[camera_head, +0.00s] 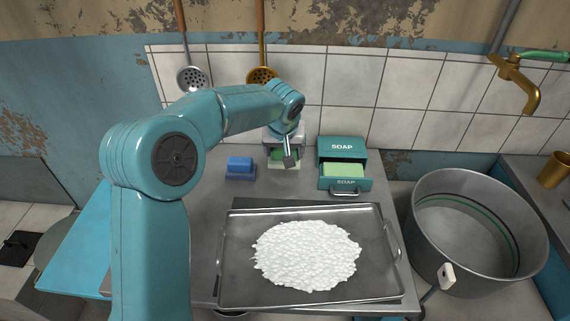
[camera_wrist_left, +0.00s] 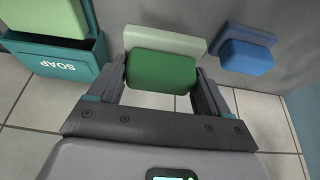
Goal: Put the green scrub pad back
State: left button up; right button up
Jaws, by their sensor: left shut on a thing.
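The dark green scrub pad (camera_wrist_left: 162,73) is between the two fingers of my left gripper (camera_wrist_left: 163,88), which is shut on it. A pale green holder (camera_wrist_left: 165,40) lies right behind the pad in the left wrist view. Whether the pad touches it I cannot tell. In the head view my left gripper (camera_head: 287,157) is at the back of the counter, over the pale holder (camera_head: 287,165), and partly hides the pad (camera_head: 276,155). My right gripper is not in view.
A blue pad on a blue holder (camera_head: 241,168) stands left of the gripper. A teal SOAP box (camera_head: 342,147) with an open drawer of light green soap is close on the right. A metal tray (camera_head: 235,285) with white stuff lies in front; a large pot (camera_head: 480,180) stands right.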

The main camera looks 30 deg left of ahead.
pick_arm(q)
jog(key=f, duration=0.5)
jog(key=shift+w, duration=0.2)
jog(key=shift+w+f, duration=0.1)
jog(key=shift+w, duration=0.05)
jog(key=shift+f+b, duration=0.15)
jog(key=shift+b, duration=0.35)
jog(key=o, duration=0.9)
jog(key=shift+c, duration=0.2)
jog(key=shift+r+p, duration=0.4)
jog(key=v, duration=1.1)
jog(key=shift+r, duration=0.3)
